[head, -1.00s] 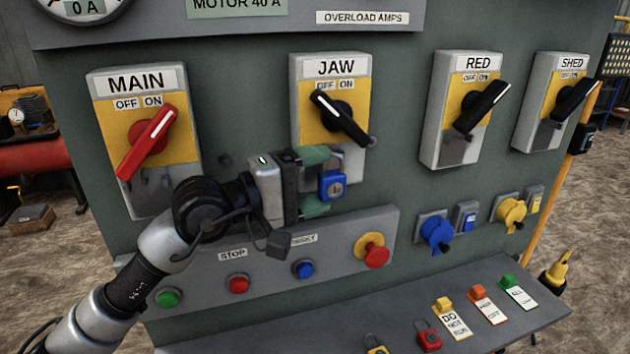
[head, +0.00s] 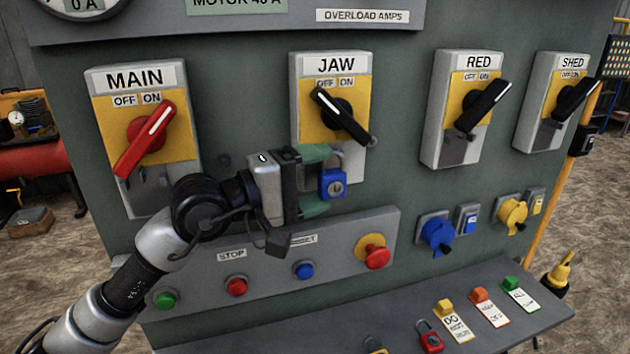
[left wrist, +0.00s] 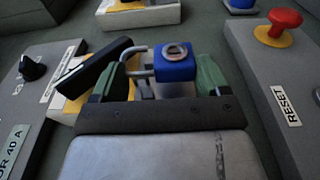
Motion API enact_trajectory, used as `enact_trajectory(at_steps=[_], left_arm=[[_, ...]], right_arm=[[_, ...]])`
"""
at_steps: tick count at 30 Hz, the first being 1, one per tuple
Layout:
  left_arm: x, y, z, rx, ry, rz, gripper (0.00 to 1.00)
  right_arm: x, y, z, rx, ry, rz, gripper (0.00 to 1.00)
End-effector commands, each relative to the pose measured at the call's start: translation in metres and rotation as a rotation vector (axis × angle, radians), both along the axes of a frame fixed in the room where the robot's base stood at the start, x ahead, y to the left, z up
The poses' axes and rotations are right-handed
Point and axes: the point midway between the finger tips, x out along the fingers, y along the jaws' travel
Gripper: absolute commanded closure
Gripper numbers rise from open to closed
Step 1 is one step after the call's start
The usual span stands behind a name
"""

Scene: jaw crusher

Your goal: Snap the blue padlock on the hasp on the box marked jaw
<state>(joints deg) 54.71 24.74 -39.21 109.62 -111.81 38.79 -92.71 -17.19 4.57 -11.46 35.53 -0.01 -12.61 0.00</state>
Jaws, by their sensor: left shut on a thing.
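The box marked JAW (head: 355,157) is a grey switch box with a yellow face and a black handle (head: 342,117) slanting from upper left to lower right. My left gripper (head: 318,181), with green fingers, is at the box's lower edge and shut on the blue padlock (head: 332,185). In the left wrist view the padlock (left wrist: 174,66) sits between the fingers, its grey shackle (left wrist: 138,62) reaching left towards the box and handle. The hasp is hard to make out behind the shackle and upper finger. I cannot tell whether the shackle is through it or closed. My right gripper is not in view.
Boxes marked MAIN (head: 108,112), RED (head: 435,140) and SHED (head: 530,130) share the panel. A push-button box (head: 330,240) with a red mushroom button (head: 377,258) lies just below my gripper. A shelf (head: 400,325) with tags and a red padlock (head: 430,342) projects below.

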Motion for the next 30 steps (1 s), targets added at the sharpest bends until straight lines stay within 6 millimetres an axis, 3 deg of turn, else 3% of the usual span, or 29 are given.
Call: enact_trajectory(at_steps=[30], left_arm=[[0.014,0.004,-0.001,0.0,0.001,0.0,0.53]], right_arm=[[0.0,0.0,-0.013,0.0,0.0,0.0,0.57]])
